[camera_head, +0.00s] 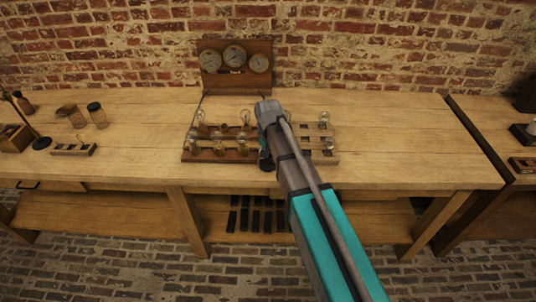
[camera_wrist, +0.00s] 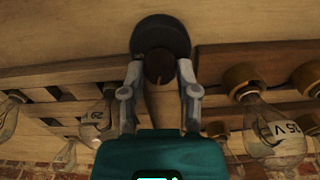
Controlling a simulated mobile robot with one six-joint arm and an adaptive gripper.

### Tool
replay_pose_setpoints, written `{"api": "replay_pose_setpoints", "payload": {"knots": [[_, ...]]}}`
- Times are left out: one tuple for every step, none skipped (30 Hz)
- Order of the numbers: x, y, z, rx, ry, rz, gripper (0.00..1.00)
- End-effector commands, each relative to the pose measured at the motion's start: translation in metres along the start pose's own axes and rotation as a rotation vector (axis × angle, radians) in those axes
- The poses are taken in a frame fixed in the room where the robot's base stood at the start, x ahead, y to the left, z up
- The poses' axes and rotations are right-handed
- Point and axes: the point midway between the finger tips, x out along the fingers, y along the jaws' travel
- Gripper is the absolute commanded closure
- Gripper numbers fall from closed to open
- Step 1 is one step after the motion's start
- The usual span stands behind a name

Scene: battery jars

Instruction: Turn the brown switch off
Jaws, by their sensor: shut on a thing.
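The brown switch (camera_wrist: 158,66) shows in the wrist view as a small dark brown knob on a round black base (camera_wrist: 160,30). My gripper (camera_wrist: 159,75) has one finger on each side of the knob and is shut on it. The fingers and the knob partly hide the base. In the head view my arm covers the switch, and my gripper is mostly hidden there at the front middle of the lamp board (camera_head: 190,157). I cannot tell the switch's position.
Glass bulbs stand close around my gripper, one marked 25 V (camera_wrist: 275,130) in the wrist view. A gauge panel (camera_head: 236,83) with three dials stands behind the board. Jars (camera_head: 97,115) stand at the left; the bench (camera_head: 400,125) is clear at the right.

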Motion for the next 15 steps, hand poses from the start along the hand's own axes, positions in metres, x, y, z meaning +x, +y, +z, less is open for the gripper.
{"api": "replay_pose_setpoints", "payload": {"knots": [[0.0001,0.0,-0.0001,-0.04,0.0,0.0,1.0],[0.0001,0.0,-0.0001,-0.064,0.0,0.0,1.0],[0.0001,0.0001,0.0,-0.094,0.0,0.0,1.0],[0.0001,0.0001,-0.0001,-0.114,0.0,0.0,1.0],[0.0001,0.0001,0.0,-0.135,0.0,0.0,1.0],[0.0001,0.0001,-0.0001,-0.16,0.0,0.0,1.0],[0.0001,0.0001,-0.0001,-0.177,0.0,0.0,1.0],[0.0001,0.0001,-0.0001,-0.193,0.0,0.0,1.0],[0.0001,0.0001,-0.0001,-0.212,0.0,0.0,1.0],[0.0001,0.0001,-0.0001,-0.224,0.0,0.0,1.0],[0.0001,0.0001,0.0,-0.235,0.0,0.0,1.0],[0.0001,0.0001,-0.0001,-0.249,0.0,0.0,1.0],[0.0001,0.0001,-0.0001,-0.257,0.0,0.0,1.0],[0.0001,0.0001,-0.0001,-0.263,0.0,0.0,1.0],[0.0001,0.0001,-0.0001,-0.271,0.0,0.0,1.0]]}}
